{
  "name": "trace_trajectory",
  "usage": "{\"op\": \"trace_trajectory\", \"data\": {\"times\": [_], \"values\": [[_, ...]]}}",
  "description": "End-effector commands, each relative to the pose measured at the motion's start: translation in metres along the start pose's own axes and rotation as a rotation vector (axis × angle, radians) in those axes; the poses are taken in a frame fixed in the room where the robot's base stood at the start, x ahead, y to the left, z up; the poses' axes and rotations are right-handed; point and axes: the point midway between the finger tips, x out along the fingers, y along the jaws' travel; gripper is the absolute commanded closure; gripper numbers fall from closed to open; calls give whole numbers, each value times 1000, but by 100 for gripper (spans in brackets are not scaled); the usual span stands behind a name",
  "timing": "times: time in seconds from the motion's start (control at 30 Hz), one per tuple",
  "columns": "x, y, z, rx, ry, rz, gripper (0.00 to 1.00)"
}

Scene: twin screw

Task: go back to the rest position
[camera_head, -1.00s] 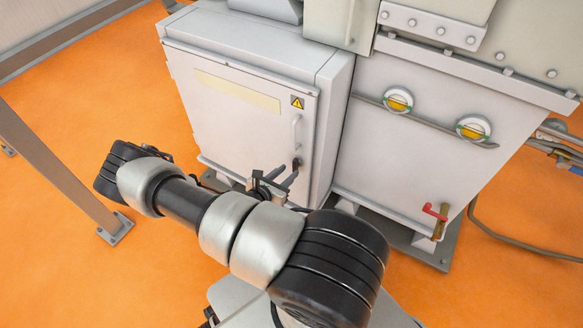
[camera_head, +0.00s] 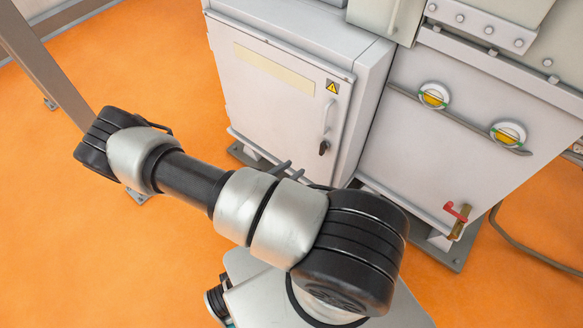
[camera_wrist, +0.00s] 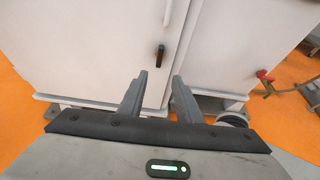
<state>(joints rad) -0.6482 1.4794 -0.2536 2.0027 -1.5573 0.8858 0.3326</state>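My gripper (camera_wrist: 160,84) is open and empty in the wrist view, its two dark fingers apart with the cabinet beyond them. In the head view only its fingertips (camera_head: 290,171) show behind my arm, in front of the cabinet's lower part. The white cabinet (camera_head: 270,95) has a closed door with a light handle (camera_head: 328,117) and a black latch knob (camera_head: 323,148). The knob also shows in the wrist view (camera_wrist: 160,55), beyond the fingers and touching neither. My arm is folded across the head view and hides the rest of the gripper.
To the right stands a grey machine housing (camera_head: 400,140) with two round yellow gauges (camera_head: 433,95) and a red-handled valve (camera_head: 457,211). A grey post (camera_head: 45,60) stands at the far left. The orange floor (camera_head: 70,240) is clear at the lower left. A cable lies at the right.

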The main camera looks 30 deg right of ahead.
Motion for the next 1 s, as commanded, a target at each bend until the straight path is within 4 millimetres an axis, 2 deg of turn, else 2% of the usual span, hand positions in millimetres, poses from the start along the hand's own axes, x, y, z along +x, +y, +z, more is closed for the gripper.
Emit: {"op": "trace_trajectory", "data": {"times": [0.27,0.37,0.43,0.57,0.7,1.0], "values": [[0,0,0,2,1,0,69],[-5,5,8,39,6,-15,69],[-12,10,22,104,15,-45,69],[-36,22,66,305,53,-145,69],[-67,23,119,555,114,-279,69],[-135,5,220,1057,309,-534,69]]}}
